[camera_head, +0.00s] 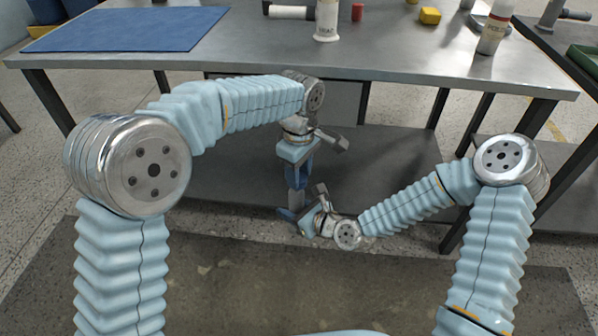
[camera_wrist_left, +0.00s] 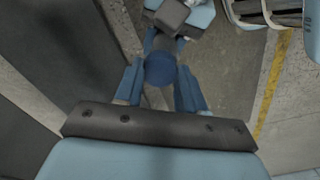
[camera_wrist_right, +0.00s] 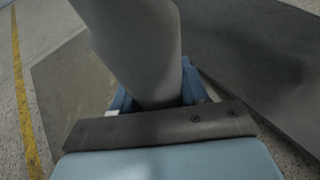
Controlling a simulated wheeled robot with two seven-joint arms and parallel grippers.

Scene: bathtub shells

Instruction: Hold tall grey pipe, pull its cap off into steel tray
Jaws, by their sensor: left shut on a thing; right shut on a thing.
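My left gripper (camera_head: 295,182) points down in front of the table, above my right gripper (camera_head: 293,215). In the left wrist view, a round blue cap (camera_wrist_left: 160,70) sits between the left fingers, which are shut on it. In the right wrist view, the thick grey pipe (camera_wrist_right: 140,45) rises from between the right fingers, which are shut on it. In the head view a short part of the pipe (camera_head: 297,199) shows between the two grippers. The joint of cap and pipe is hidden, so I cannot tell whether they are apart. I cannot make out a steel tray.
A green tray (camera_head: 585,57) is at the right. A lower shelf (camera_head: 390,150) lies behind the grippers.

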